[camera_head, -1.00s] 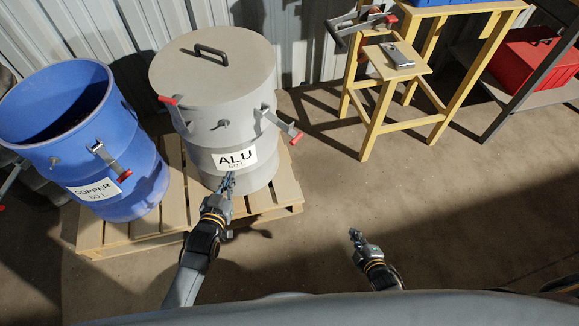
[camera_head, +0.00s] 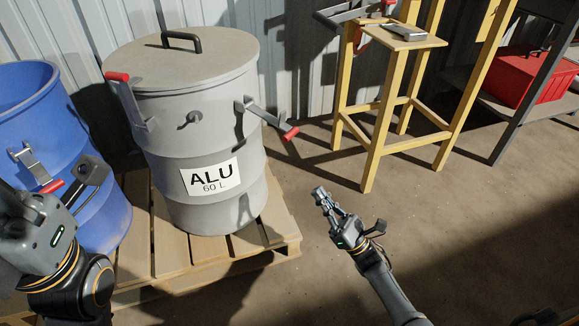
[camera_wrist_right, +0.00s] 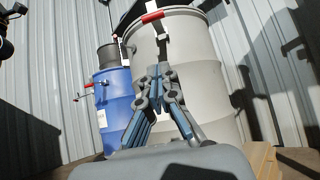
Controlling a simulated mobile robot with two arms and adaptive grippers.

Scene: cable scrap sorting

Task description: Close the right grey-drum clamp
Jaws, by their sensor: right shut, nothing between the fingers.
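The grey ALU drum (camera_head: 190,150) stands upright with its flat lid (camera_head: 190,62) on. Its right clamp (camera_head: 262,117) sticks out from the drum's upper right side, lever swung outward and down to a red grip. My right gripper (camera_head: 322,197) is shut and empty, below and right of that red grip and apart from it. In the right wrist view its fingers (camera_wrist_right: 157,75) meet in front of the grey drum (camera_wrist_right: 190,70); a red clamp grip (camera_wrist_right: 152,17) shows above them. My left gripper (camera_head: 90,172) is at the left, in front of the blue drum; its finger opening is unclear.
The left clamp (camera_head: 135,105) of the grey drum has its red grip raised near the lid. The blue drum (camera_head: 105,215) stands beside it. Both drums rest on a wooden pallet (camera_head: 240,255). A yellow stand (camera_head: 370,150) and a red toolbox (camera_head: 520,75) are right. Floor between is clear.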

